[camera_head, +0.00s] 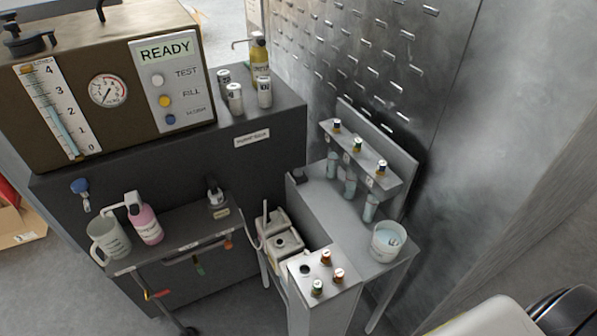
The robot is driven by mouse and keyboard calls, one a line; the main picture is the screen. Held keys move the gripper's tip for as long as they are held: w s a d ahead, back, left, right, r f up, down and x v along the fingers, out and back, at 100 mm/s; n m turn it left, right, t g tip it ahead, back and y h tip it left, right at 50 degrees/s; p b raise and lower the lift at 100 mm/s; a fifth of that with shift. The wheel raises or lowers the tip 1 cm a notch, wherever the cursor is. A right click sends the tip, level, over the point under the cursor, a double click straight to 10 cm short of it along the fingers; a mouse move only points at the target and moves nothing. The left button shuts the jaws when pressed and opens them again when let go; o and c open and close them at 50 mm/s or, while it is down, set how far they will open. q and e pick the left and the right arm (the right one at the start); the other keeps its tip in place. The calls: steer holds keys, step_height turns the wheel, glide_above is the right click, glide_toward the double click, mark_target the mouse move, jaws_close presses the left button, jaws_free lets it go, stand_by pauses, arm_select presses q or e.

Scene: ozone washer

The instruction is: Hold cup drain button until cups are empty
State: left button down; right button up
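Several small bottle-like tops stand on the grey rack shelf (343,136), and clear cups (349,186) with bluish contents hang or stand below it. I cannot tell their exact liquid level. A white bucket (387,240) with pale blue contents stands on the grey bench at its right end. A low grey box (312,262) in front has a black round part and several small coloured-top items (338,275); I cannot tell whether any is the cup drain button.
A brown machine (20,130) reads READY, with white, yellow and blue buttons (165,101) and a gauge (108,90). White canisters (284,240) stand beside the bench. A cart (190,245) holds a pink bottle (146,224) and a jug (108,240). A metal wall rises behind.

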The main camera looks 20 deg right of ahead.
jaws_close()
stand_by(1.4)
